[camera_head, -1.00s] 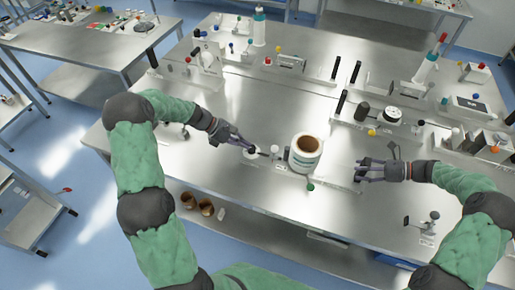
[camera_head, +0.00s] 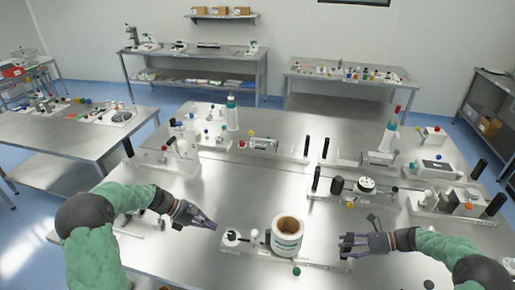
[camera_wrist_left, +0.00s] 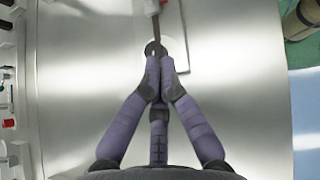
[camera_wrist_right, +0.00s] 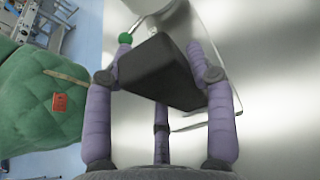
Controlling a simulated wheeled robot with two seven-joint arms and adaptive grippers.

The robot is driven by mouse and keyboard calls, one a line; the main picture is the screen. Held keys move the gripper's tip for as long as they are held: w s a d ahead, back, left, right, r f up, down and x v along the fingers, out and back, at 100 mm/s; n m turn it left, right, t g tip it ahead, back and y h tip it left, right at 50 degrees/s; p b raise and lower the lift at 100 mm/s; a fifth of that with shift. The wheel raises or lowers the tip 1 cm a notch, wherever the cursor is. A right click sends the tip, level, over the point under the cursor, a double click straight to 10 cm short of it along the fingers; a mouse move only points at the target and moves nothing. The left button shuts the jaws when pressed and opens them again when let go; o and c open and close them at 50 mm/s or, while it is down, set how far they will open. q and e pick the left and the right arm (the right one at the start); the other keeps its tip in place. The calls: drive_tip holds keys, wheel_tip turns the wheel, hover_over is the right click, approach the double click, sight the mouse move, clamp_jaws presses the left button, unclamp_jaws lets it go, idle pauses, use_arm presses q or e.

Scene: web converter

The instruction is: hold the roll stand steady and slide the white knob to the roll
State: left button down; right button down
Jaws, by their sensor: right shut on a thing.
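The roll stand (camera_head: 318,263) is a low white base at the front of the table. It carries a large white roll (camera_head: 287,240) with a brown core. A small white knob (camera_head: 255,233) stands just left of the roll. My left gripper (camera_head: 216,227) is left of the stand, apart from the knob, its fingers close together and empty. My right gripper (camera_head: 343,244) is at the stand's right end. In the right wrist view, its fingers are shut on a black block (camera_wrist_right: 160,72).
A green knob (camera_head: 296,271) sticks out at the stand's front and also shows in the right wrist view (camera_wrist_right: 125,38).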

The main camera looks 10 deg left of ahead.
drive_tip(key=shift+s+a+f, duration=0.1)
drive_tip(key=shift+s+f, duration=0.1)
drive_tip(key=shift+f, duration=0.15)
drive_tip(key=shift+c, duration=1.7)
unclamp_jaws()
drive_tip(key=shift+r, duration=0.1)
drive_tip(key=shift+w+r, duration=0.1)
drive_tip(key=shift+r, duration=0.1)
drive_tip(key=shift+w+d+r, duration=0.1)
drive_tip(key=shift+d, duration=0.2)
drive_tip(key=v, duration=1.1)
drive_tip(key=shift+d, duration=0.25)
drive_tip(key=shift+r, duration=0.15)
